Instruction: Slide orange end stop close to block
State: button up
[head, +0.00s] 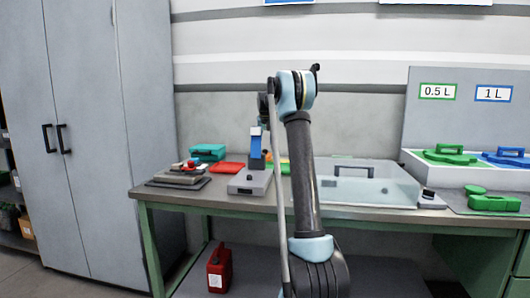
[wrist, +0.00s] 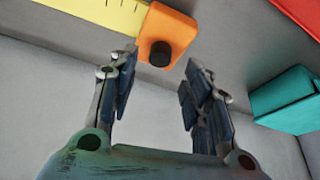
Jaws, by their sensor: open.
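The orange end stop (wrist: 168,36) with a black knob (wrist: 160,53) sits at the end of a yellow ruled strip (wrist: 105,12) in the wrist view. My gripper (wrist: 152,85) is open and empty; the end stop shows beyond the gap between its fingers, apart from them. A teal block (wrist: 288,98) lies to the right of the fingers, apart from the end stop; I cannot tell whether it is the task's block. In the head view my arm hides most of the work spot, and my gripper cannot be made out clearly.
A grey device (head: 250,184) stands on the bench, left of my arm. A clear bin (head: 385,189) stands right of it. A teal case (head: 207,150), a red flat piece (head: 227,168) and stacked items (head: 180,177) lie to the left. Green lids (head: 495,203) lie far right.

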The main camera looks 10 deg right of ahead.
jog(key=shift+x, duration=2.45)
jog(key=shift+c, duration=0.6)
grip_shut()
